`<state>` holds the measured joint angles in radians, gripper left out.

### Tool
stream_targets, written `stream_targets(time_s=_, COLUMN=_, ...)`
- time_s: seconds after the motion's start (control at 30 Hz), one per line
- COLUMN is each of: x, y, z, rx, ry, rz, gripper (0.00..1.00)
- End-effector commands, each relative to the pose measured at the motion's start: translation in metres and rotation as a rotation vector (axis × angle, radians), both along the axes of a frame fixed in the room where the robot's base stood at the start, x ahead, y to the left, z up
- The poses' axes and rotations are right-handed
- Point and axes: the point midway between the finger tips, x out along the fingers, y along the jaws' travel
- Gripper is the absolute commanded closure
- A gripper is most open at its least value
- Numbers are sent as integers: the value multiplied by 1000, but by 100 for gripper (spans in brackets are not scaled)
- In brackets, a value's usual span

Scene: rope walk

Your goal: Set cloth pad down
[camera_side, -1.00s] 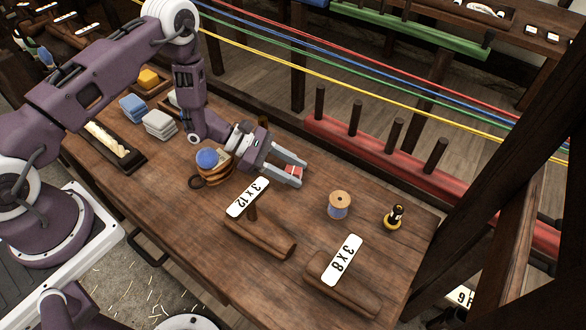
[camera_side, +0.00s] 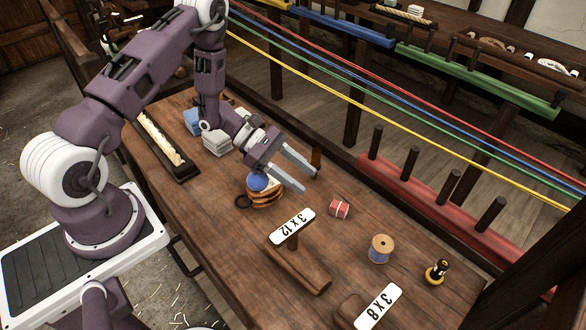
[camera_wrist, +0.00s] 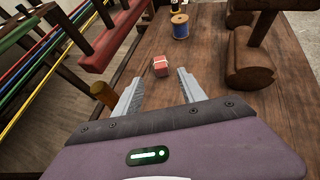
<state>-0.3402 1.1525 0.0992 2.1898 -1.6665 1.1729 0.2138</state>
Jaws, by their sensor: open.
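The small red pad (camera_side: 339,208) with a white band lies on the bare wooden table, right of the "3 x 12" sign. It also shows in the wrist view (camera_wrist: 161,67), just beyond the fingertips. My gripper (camera_side: 311,182) is open and empty, its two grey fingers apart and pointing toward the pad. In the wrist view my gripper (camera_wrist: 158,82) has a clear gap between its fingers, and the pad is apart from both.
A wooden mallet-like tool with the "3 x 12" sign (camera_side: 293,227) stands near the pad. A spool of blue thread (camera_side: 380,249) and a yellow-black item (camera_side: 437,271) are further right. A blue ball (camera_side: 258,183) sits on wooden rings beside my gripper.

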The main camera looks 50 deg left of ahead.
Motion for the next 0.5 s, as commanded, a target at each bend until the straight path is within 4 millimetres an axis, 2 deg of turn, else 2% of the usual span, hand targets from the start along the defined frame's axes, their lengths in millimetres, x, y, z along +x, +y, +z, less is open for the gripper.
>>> stream_targets(time_s=0.13, x=0, y=-1, z=4, rx=2, ry=-7, rz=-8, gripper=52)
stream_targets(time_s=0.23, x=2, y=-10, z=30, rx=14, ry=-56, rz=-79, gripper=52)
stream_targets(time_s=0.27, x=1, y=-16, z=45, rx=24, ry=-85, rz=-122, gripper=52)
stream_targets(time_s=0.37, x=-14, y=-43, z=113, rx=86, ry=-222, rz=-338, gripper=52)
stream_targets(time_s=0.4, x=-27, y=-53, z=139, rx=124, ry=-279, rz=-436, gripper=52)
stream_targets(time_s=0.47, x=-51, y=-66, z=175, rx=196, ry=-367, rz=-586, gripper=52)
stream_targets(time_s=0.5, x=-70, y=-73, z=196, rx=256, ry=-429, rz=-689, gripper=52)
